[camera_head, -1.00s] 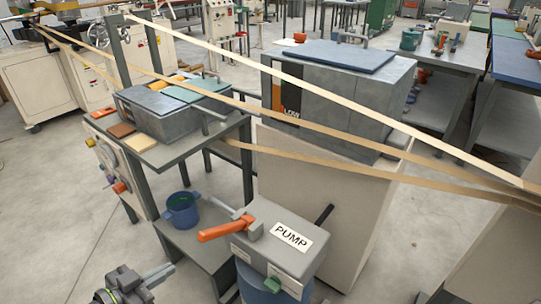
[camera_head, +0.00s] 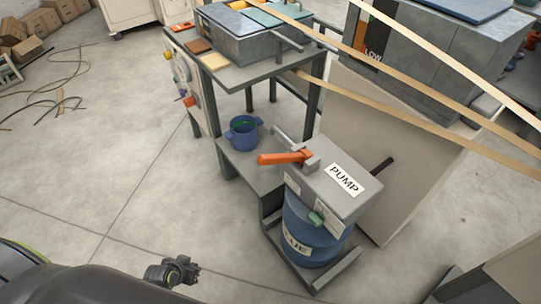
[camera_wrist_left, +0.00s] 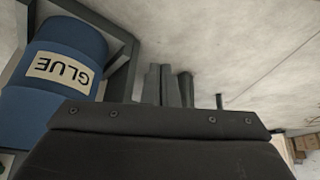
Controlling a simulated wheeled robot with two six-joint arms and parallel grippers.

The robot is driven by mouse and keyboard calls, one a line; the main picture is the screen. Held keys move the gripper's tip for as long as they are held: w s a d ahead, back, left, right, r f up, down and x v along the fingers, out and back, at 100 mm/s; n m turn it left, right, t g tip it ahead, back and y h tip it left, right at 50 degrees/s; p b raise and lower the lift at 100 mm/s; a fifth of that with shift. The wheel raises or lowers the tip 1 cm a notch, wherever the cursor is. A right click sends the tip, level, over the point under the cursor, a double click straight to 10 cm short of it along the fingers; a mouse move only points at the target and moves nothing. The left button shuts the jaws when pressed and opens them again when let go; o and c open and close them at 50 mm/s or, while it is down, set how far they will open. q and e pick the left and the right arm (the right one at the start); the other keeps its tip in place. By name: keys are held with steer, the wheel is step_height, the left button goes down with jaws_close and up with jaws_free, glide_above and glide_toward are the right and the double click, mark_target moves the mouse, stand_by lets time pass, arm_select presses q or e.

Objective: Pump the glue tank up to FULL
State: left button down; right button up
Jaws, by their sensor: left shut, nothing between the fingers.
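The grey pump box (camera_head: 345,205), labelled PUMP, sits on top of the blue GLUE drum (camera_head: 300,222) right of centre in the head view. An orange lever (camera_head: 284,158) sticks out from its left side, roughly level. The glue tank (camera_head: 425,65) is a large grey box at the upper right; its LOW mark shows beside an orange band. My left gripper (camera_head: 187,270) is low in the head view, shut and empty, left of the drum and apart from it. In the left wrist view its fingers (camera_wrist_left: 168,85) are together, and the drum (camera_wrist_left: 60,60) appears upside down. My right gripper is out of view.
A blue pot (camera_head: 243,134) stands on the lower shelf of the grey stand, left of the pump. Tan strips (camera_head: 400,68) stretch across above the tank. A black rod (camera_head: 381,165) sticks out behind the pump.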

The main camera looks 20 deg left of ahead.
arm_select(q)
steer(key=s+d+r+g+y+p, duration=0.1)
steer(key=s+d+r+g+p, duration=0.2)
steer(key=s+p, duration=0.5)
steer(key=w+d+r+n+p, duration=0.1)
steer(key=w+r+p, duration=0.3)
steer(key=r+p, duration=1.2)
steer(key=w+r+n+p, duration=0.1)
steer(key=w+r+p, duration=0.35)
steer(key=r, duration=2.25)
steer(key=w+d+r+n+p, duration=0.1)
steer(key=w+d+r+p, duration=0.1)
steer(key=w+r+p, duration=0.15)
steer(key=n+g+p, duration=0.2)
steer(key=n, duration=0.2)
glide_above(267, 159)
step_height(267, 159, down, 7)
steer(key=shift+r, duration=0.1)
steer(key=shift+w+d, duration=0.4)
steer(key=shift+d, duration=0.2)
